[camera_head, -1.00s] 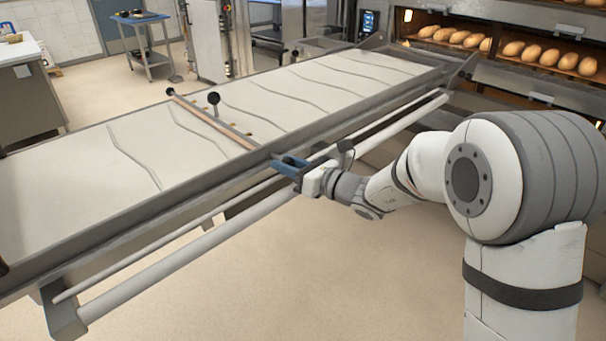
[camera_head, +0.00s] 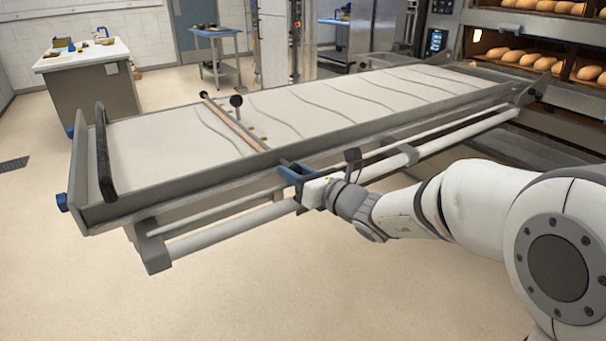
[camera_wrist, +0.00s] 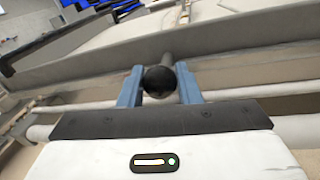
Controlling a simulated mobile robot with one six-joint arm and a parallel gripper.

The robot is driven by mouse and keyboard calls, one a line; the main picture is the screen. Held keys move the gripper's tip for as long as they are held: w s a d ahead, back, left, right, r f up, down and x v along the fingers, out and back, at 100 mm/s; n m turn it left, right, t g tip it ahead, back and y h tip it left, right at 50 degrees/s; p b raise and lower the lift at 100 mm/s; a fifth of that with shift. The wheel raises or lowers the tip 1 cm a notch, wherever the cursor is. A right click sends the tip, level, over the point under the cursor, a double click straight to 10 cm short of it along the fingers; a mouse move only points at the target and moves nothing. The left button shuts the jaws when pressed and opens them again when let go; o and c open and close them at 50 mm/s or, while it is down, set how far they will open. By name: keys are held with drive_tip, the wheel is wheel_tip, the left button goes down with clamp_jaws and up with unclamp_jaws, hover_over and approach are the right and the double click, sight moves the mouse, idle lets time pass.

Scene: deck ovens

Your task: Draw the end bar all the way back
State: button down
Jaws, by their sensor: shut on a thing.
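The end bar (camera_head: 232,124) is a slim wooden-coloured bar lying across the pale, seamed belt of the long loader. It has a black knob at its far end and an upright black knob (camera_head: 236,100) near its middle. My gripper (camera_head: 296,171), with blue fingers, is at the loader's near side rail by the bar's near end. In the wrist view my gripper (camera_wrist: 158,88) is shut around a black round knob (camera_wrist: 160,81) on a grey shaft, which points away across the loader. The fingers hide part of this grip.
The loader's left end has a dark curved handle (camera_head: 104,150). Belt between it and the bar is clear. Round rails (camera_head: 235,220) run below the near side. Ovens with loaves (camera_head: 515,53) stand at the back right. A worktable (camera_head: 88,85) stands back left, with open floor before it.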

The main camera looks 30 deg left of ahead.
drive_tip(key=shift+s+a+r, duration=0.15)
drive_tip(key=shift+s+a, duration=0.05)
drive_tip(key=c, duration=1.1)
unclamp_jaws()
drive_tip(key=shift+s, duration=0.1)
drive_tip(key=shift+d, duration=0.15)
drive_tip(key=shift+d, duration=0.35)
drive_tip(key=v, duration=0.7)
drive_tip(key=shift+a, duration=0.1)
